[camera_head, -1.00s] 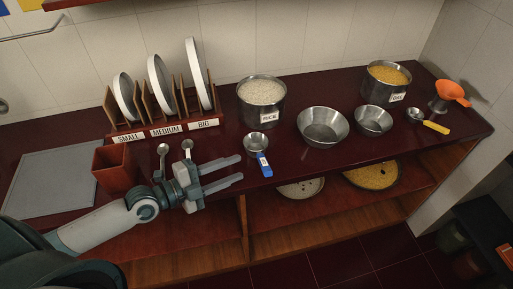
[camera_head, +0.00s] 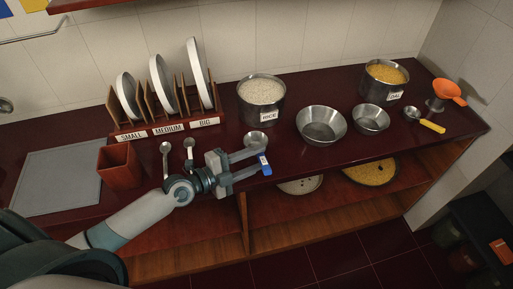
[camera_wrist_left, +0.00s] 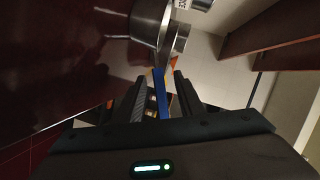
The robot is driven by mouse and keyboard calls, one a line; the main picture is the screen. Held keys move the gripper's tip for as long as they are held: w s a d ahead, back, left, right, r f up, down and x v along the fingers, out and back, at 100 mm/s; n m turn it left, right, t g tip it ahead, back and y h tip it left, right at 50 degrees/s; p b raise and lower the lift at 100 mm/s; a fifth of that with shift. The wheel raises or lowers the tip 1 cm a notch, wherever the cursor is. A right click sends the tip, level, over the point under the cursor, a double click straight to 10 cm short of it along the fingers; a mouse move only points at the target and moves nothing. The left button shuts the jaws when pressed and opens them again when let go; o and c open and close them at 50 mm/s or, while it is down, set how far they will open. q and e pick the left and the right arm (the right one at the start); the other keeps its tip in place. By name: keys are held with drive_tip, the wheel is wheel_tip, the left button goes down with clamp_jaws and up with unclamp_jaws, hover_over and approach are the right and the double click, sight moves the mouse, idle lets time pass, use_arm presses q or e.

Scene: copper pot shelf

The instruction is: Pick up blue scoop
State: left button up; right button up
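The blue scoop has a round metal bowl (camera_head: 256,139) and a blue handle (camera_head: 265,165) with a white label, which reaches over the counter's front edge. My left gripper (camera_head: 264,160) is at the handle, with one finger on either side of it. The left wrist view shows the blue handle (camera_wrist_left: 160,92) between the two dark fingers (camera_wrist_left: 160,98), with a gap at each side, so the gripper is open. In the head view the fingers partly cover the scoop. My right gripper is in neither view.
A rice pot (camera_head: 261,100) stands behind the scoop, and a metal bowl (camera_head: 321,126) stands to its right. Two small spoons (camera_head: 188,151) and a red-brown box (camera_head: 119,165) are to the left. A lower shelf (camera_head: 345,195) lies under the counter.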

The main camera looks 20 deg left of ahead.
use_arm(q)
drive_tip(key=shift+w+d+p, duration=0.45)
drive_tip(key=shift+p, duration=0.05)
drive_tip(key=p+x, duration=0.1)
drive_tip(key=x, duration=0.2)
drive_tip(key=shift+d, duration=0.1)
drive_tip(key=shift+w+d+f+p, duration=0.15)
drive_tip(key=shift+w+d+p, duration=0.1)
drive_tip(key=shift+w+p, duration=0.1)
drive_tip(key=shift+s, duration=0.1)
clamp_jaws()
